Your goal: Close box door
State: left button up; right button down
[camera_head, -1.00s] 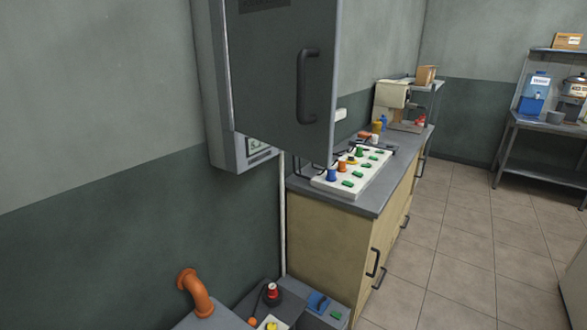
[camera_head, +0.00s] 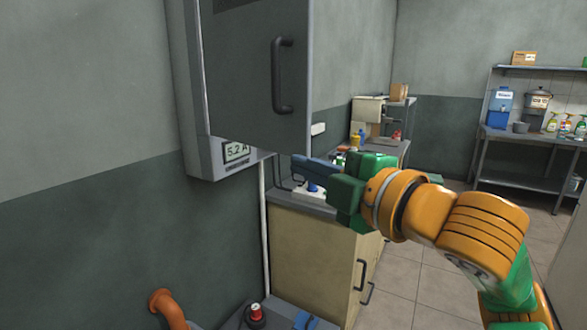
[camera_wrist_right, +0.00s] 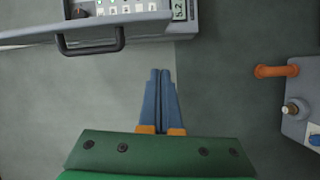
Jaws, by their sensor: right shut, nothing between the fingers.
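The grey box door (camera_head: 258,75) stands open from the wall box (camera_head: 190,120) at the upper left in the head view, with a dark handle (camera_head: 283,75) on its outer face. A display reading 5.2 A shows on the box beside the door's lower edge. My right gripper (camera_head: 300,165) is shut and empty, just below the door's lower right corner; I cannot tell whether it touches the door. In the right wrist view, its blue fingers (camera_wrist_right: 160,80) are together, and the door's handle (camera_wrist_right: 90,47) is ahead to the left. My left gripper is not in view.
A counter (camera_head: 310,255) with wooden cabinets stands below and behind my right gripper. An orange pipe (camera_head: 168,308) and a red knob (camera_head: 255,312) are at the bottom left. A shelf with bottles (camera_head: 530,165) stands at the far right. The wall left of the box is bare.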

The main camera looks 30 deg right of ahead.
aim_at(293, 150)
jog(key=shift+n+t+h, duration=0.3)
jog(key=shift+n, duration=0.4)
jog(key=w+p, duration=0.2)
jog(key=w+d+p, duration=0.1)
jog(key=w+p, duration=0.1)
jog(key=w, duration=0.1)
jog(key=w+d+p, duration=0.1)
jog(key=w+p, duration=0.1)
jog(key=w, duration=0.1)
jog(key=shift+w+d+f, duration=0.1)
jog(key=shift+w, duration=0.15)
jog(key=shift+d, duration=0.4)
jog(key=shift+a, duration=0.1)
